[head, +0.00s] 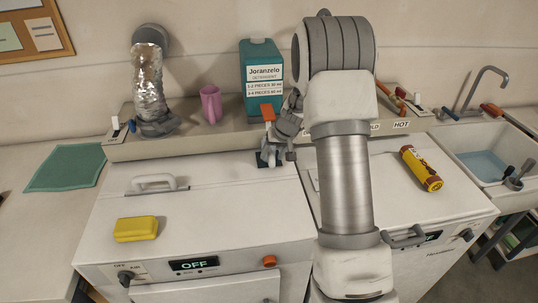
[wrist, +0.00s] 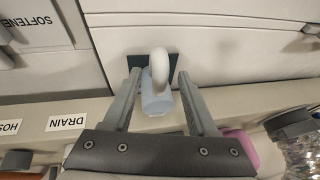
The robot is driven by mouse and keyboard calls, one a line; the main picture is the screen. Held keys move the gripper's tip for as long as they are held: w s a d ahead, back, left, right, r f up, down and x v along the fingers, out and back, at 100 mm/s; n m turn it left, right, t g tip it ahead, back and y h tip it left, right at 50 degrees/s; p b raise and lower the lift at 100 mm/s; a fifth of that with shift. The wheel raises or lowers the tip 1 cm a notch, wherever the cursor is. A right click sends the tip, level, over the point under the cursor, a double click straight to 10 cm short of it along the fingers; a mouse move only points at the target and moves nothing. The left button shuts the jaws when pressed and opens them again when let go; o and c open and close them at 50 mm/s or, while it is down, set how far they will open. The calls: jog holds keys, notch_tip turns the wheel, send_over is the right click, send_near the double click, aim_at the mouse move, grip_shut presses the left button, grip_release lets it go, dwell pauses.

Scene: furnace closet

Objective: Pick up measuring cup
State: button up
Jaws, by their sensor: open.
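A small pale blue, cup-like thing (wrist: 155,104) with a whitish rounded part stands between my fingers in the wrist view. It may be the measuring cup, but its shape is not clear. A dark square patch shows behind it. My gripper (wrist: 153,85) is open, with one finger on each side of it; I cannot tell whether they touch it. In the head view my gripper (head: 270,158) is at the back of the left machine, below the shelf, and largely hides the pale blue thing. A pink cup (head: 210,104) stands on the shelf to the left; part of it shows in the wrist view (wrist: 242,148).
A teal detergent jug (head: 261,75) stands on the shelf close behind my gripper. A foil duct (head: 148,80) rises farther left. A yellow box (head: 136,229) and a yellow-red tube (head: 421,168) lie on the machine tops. A sink (head: 490,155) is at right.

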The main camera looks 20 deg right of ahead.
jog(key=shift+x, duration=0.95)
grip_shut()
dwell(0.7)
